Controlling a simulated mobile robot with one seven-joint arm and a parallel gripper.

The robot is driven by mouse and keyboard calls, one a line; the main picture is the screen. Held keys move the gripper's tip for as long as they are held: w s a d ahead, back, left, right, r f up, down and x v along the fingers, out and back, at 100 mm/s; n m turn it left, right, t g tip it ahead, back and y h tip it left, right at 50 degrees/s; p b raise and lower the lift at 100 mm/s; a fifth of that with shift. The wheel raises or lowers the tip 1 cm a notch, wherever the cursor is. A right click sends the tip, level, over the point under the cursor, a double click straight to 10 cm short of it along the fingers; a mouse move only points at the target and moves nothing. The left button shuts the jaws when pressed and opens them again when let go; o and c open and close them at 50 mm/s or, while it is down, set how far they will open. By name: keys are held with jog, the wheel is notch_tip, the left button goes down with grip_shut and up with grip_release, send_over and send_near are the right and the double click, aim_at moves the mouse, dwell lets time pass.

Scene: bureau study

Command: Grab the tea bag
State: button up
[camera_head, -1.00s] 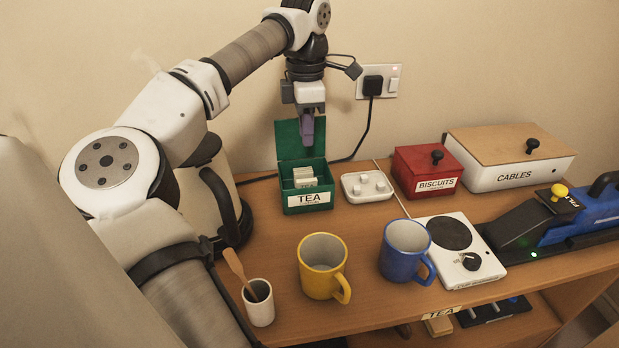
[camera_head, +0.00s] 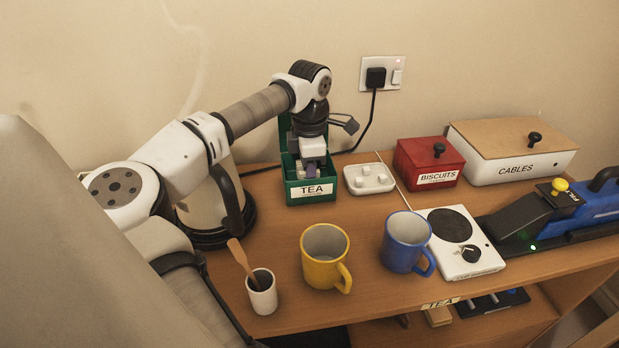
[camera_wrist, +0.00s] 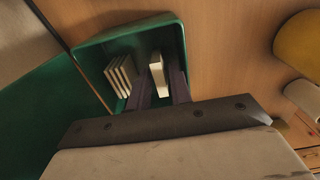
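The green tea box (camera_head: 311,190), labelled TEA, stands open at the back of the desk with its lid raised behind it. My gripper (camera_head: 307,172) reaches down into it from above. In the wrist view one pale tea bag (camera_wrist: 157,76) stands on edge between the two dark fingers of my gripper (camera_wrist: 161,80). The fingers are apart on either side of it, with narrow gaps seeming to show. Several more tea bags (camera_wrist: 119,76) stand in a row to the left, inside the green box (camera_wrist: 98,50). The lower part of the middle bag is partly hidden.
A white dish of cubes (camera_head: 369,180) is close right of the box, with a red biscuits box (camera_head: 428,164) beyond. A kettle (camera_head: 205,222) stands to the left. A yellow mug (camera_head: 324,262), blue mug (camera_head: 404,248) and small cup (camera_head: 261,296) stand in front.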

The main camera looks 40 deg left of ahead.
jog(key=shift+f, duration=0.55)
grip_shut()
jog(key=shift+r, duration=0.2)
